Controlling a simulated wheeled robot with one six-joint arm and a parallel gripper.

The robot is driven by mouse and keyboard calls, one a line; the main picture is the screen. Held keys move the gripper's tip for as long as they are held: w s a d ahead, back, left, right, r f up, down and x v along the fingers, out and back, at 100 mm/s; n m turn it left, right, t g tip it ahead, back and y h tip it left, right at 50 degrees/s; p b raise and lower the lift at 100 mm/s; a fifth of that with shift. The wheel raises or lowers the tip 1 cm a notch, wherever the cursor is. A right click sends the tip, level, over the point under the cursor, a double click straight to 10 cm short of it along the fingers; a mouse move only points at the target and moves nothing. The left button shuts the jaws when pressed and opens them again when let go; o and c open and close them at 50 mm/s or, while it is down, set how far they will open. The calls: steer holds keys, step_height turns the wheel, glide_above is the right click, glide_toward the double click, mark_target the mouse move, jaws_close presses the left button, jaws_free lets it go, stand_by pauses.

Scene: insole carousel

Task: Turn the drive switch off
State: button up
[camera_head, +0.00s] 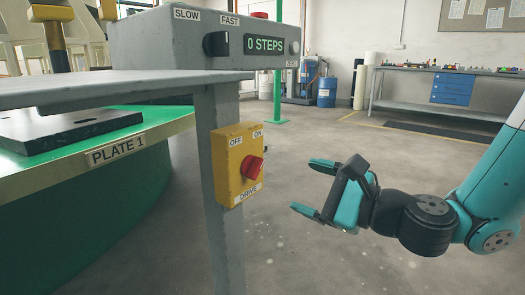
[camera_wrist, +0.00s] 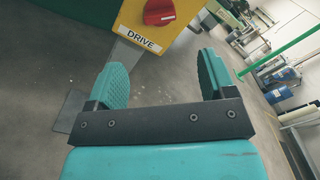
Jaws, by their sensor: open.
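The drive switch is a yellow box (camera_head: 228,178) labelled DRIVE, with OFF at its upper left and ON at its upper right. It is fixed to a grey post (camera_head: 216,115). Its red knob (camera_head: 252,168) is tilted, with its upper end toward the ON side. My gripper (camera_head: 308,186) is to the right of the box, fingers pointing at it, open and empty, apart from the knob. In the wrist view the knob (camera_wrist: 159,11) shows at the top, beyond and between the two teal fingers (camera_wrist: 163,80); the OFF and ON labels are out of view there.
A grey control box (camera_head: 180,35) above reads 0 STEPS, with a SLOW/FAST knob (camera_head: 215,43). A grey shelf (camera_head: 110,86) and the green carousel (camera_head: 90,205) marked PLATE 1 lie left. Open floor lies around my gripper; a workbench (camera_head: 445,90) stands far behind.

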mark_target(260, 170)
steer(key=p+x, duration=0.3)
steer(key=x, duration=0.8)
steer(key=shift+p, duration=0.4)
steer(key=c, duration=0.9)
